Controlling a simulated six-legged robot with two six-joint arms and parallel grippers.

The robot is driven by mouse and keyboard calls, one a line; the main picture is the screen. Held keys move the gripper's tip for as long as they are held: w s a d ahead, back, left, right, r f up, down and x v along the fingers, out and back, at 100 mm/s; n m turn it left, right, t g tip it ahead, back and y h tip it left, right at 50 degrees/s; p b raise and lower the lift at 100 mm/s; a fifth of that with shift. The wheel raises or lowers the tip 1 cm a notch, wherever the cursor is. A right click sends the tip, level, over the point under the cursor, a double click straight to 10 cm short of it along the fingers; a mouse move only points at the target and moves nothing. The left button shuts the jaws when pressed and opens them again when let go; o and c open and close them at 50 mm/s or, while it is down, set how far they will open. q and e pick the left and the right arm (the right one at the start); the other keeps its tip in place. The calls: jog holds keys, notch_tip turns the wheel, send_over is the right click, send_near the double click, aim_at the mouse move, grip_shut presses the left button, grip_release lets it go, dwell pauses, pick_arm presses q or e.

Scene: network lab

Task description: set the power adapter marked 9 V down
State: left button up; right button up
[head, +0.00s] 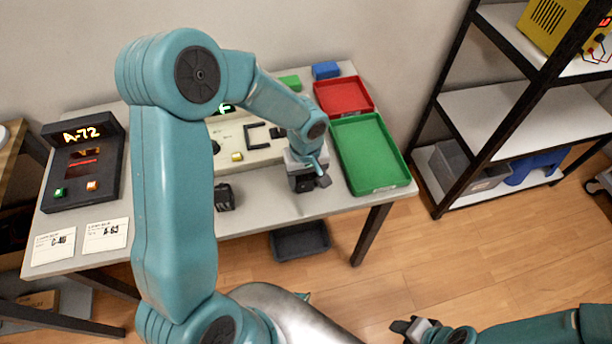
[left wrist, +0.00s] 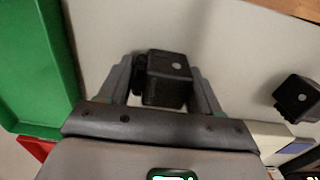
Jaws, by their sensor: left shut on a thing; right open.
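My left gripper (head: 308,182) is shut on a black block-shaped power adapter (left wrist: 166,78), which sits between its two fingers in the left wrist view. It is over the white table (head: 265,200), just left of the green tray (head: 372,183). I cannot tell whether the adapter touches the tabletop. Its marking is not readable. A second black adapter (head: 224,197) stands on the table further left and also shows in the left wrist view (left wrist: 296,98). My right gripper (head: 408,327) is open and empty, low at the bottom, away from the table.
A red tray (head: 343,112) and a blue block (head: 326,70) lie behind the green tray. A black A-72 device (head: 84,160) and two label cards (head: 105,235) are at the left. A dark bin (head: 300,241) is below the table. Shelving (head: 500,110) stands at the right.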

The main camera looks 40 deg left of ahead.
aim_at(305, 176)
pick_arm(q)
jog(key=shift+r, duration=0.1)
jog(key=o, duration=1.2)
jog(key=shift+f, duration=0.2)
jog(key=shift+c, duration=0.2)
notch_tip(305, 176, up, 12)
jog(key=shift+r, duration=0.2)
jog(key=shift+s, duration=0.15)
